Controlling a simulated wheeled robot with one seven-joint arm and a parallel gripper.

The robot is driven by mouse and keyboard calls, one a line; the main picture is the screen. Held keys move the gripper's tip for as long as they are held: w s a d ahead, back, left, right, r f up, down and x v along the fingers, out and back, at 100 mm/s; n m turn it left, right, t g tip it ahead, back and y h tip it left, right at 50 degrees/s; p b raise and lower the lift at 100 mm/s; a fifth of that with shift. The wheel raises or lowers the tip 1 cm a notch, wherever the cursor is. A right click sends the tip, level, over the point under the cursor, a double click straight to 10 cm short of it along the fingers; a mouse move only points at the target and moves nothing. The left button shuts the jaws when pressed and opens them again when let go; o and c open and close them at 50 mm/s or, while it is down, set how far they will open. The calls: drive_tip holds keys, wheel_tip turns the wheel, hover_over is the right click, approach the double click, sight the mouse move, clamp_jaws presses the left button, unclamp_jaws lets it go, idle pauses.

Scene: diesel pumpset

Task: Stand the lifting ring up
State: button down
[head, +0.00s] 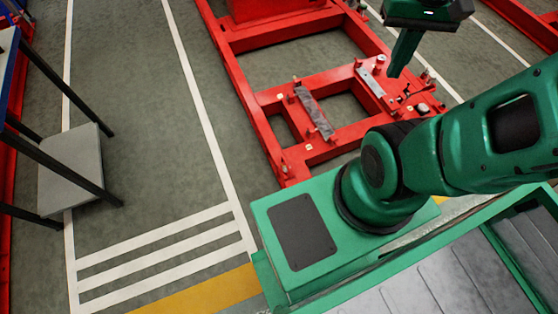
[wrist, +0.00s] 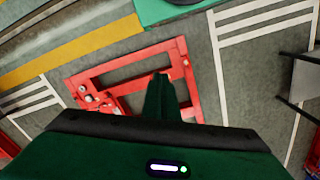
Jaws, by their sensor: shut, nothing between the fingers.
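My gripper (head: 397,70) hangs above the red steel frame at the upper right of the head view. Its fingers are together with nothing between them. In the wrist view the closed fingers (wrist: 160,78) reach over the same frame. I cannot make out the lifting ring for certain in either view. Small dark fittings (head: 405,97) lie on the frame's right end, below and a little right of my fingertips. In the wrist view small fittings (wrist: 88,98) show on the frame, left of the fingers and apart from them.
The red frame (head: 240,88) has open bays and raised grey mounting plates (head: 314,111), with bolts and posts on its rails. A table with a grey lower shelf (head: 75,168) stands at the left. The grey floor between them is clear.

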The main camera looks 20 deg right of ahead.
drive_tip(key=w+a+f+n+g+h, duration=0.1)
drive_tip(key=w+a+f+n, duration=0.2)
drive_tip(key=w, duration=0.5)
drive_tip(key=w+f+n, duration=0.3)
drive_tip(key=w+f, duration=0.2)
drive_tip(key=w, duration=0.3)
drive_tip(key=w+a+f+n+h, duration=0.1)
drive_tip(key=w+a+f+n, duration=0.4)
drive_tip(key=f, duration=0.5)
drive_tip(key=w+a+f+n+h, duration=0.1)
drive_tip(key=w+a+f+n, duration=0.1)
drive_tip(key=w+a+f, duration=0.55)
drive_tip(key=s+a+f+n+h, duration=0.1)
drive_tip(key=s+a+f+n, duration=0.15)
drive_tip(key=f, duration=0.75)
drive_tip(key=s+a+f+n, duration=0.2)
drive_tip(key=a+f+n, duration=0.2)
drive_tip(key=f, duration=0.7)
drive_tip(key=s+a+f+n+h, duration=0.1)
drive_tip(key=s+a+f+n, duration=0.15)
drive_tip(key=f, duration=0.75)
drive_tip(key=w+d+x, duration=0.1)
drive_tip(key=x, duration=1.1)
drive_tip(key=shift+s+d, duration=0.35)
drive_tip(key=shift+d, duration=0.2)
